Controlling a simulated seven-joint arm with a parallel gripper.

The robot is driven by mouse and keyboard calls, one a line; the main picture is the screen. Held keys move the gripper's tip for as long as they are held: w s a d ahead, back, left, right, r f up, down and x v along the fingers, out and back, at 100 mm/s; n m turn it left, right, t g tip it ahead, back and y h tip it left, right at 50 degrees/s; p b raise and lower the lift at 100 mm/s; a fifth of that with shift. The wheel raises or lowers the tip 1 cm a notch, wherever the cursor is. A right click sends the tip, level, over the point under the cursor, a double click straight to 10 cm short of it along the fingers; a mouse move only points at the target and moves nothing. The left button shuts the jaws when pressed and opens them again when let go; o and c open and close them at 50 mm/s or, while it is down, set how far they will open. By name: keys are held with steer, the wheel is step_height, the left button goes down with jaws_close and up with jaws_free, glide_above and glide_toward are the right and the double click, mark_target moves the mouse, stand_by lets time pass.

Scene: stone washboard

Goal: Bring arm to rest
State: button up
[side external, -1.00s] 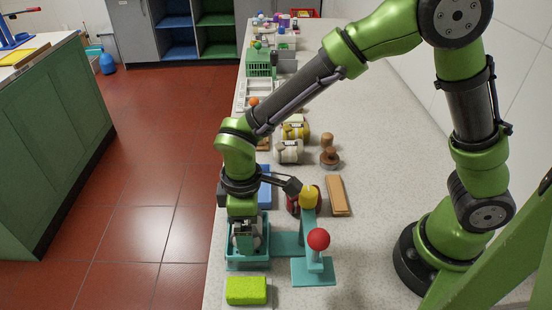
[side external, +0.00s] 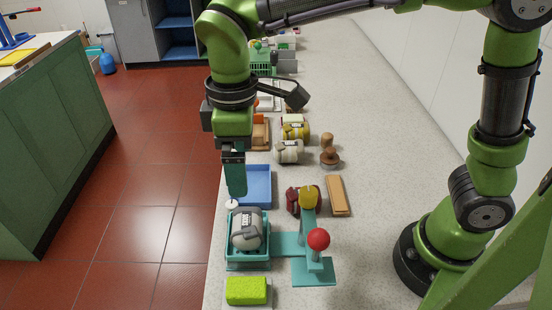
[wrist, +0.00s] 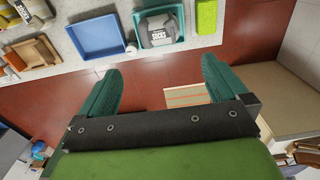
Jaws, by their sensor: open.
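My gripper (side external: 235,178) is raised above the counter's left edge, over the blue tray's left side, with its teal fingers pointing down. The wrist view shows its two fingers (wrist: 162,85) spread wide with nothing between them. A grey sock bundle labelled "SOCKS" (side external: 247,232) sits in the teal basket (side external: 232,266) below and in front of my gripper. The bundle also shows in the wrist view (wrist: 158,30). A teal stand with a red ball on its lever (side external: 318,239) is to the basket's right.
A blue tray (side external: 258,185) lies behind the basket, and a green sponge (side external: 246,290) in front. Cream and yellow bundles (side external: 288,151), a wooden stamp (side external: 328,155) and a wooden block (side external: 338,196) stand further back. The counter's right side (side external: 400,130) is clear.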

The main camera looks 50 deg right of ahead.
steer(key=s+d+r+m+t+y, duration=0.1)
steer(key=s+d+m+t, duration=0.2)
steer(key=d+m, duration=0.3)
steer(key=s+d+r+m+t+y, duration=0.1)
steer(key=s+d+m+t, duration=0.3)
steer(key=d, duration=0.9)
steer(key=s+m, duration=0.1)
steer(key=m, duration=0.2)
steer(key=shift+d, duration=0.2)
steer(key=shift+s+r, duration=0.1)
steer(key=shift+c, duration=0.5)
